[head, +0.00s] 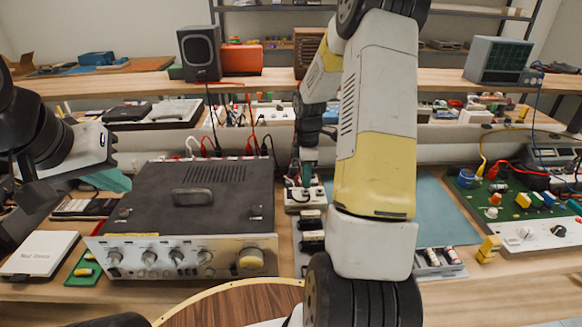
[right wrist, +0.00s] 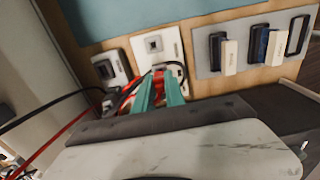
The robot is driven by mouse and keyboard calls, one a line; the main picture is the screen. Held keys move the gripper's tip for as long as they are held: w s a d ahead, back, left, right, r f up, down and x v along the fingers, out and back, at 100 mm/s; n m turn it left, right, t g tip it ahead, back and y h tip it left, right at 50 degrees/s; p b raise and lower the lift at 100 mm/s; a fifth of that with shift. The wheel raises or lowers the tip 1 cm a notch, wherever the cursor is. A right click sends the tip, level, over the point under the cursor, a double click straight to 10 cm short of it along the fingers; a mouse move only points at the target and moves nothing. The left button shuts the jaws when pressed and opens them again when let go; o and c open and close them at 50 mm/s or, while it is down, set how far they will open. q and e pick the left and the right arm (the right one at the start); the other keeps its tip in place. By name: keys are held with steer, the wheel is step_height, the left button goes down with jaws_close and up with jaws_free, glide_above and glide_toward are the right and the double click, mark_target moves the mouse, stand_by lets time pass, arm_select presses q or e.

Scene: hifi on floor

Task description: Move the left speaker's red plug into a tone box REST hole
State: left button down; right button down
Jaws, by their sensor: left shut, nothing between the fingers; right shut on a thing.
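My right gripper (head: 306,172) reaches down beside the amplifier, at a small white box (head: 300,199) that looks like the tone box. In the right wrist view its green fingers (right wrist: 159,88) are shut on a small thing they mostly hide. A black cable loops beside the fingertips, next to a pale box with a square socket (right wrist: 155,44). A red cable (right wrist: 62,137) runs at the left there. The left speaker (head: 200,53) stands on the shelf. My left gripper (head: 112,152) is shut and empty, left of the amplifier.
The amplifier (head: 195,205) fills the left middle, with red, white and black plugs along its back edge. A green board with coloured parts (head: 520,200) lies at the right. A blue mat (head: 445,212) is mostly clear. A round wooden top (head: 235,303) is in front.

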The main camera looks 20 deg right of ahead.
steer(key=shift+f, duration=0.95)
stand_by(1.1)
stand_by(0.4)
steer(key=c, duration=1.3)
jaws_free()
steer(key=shift+r, duration=6.4)
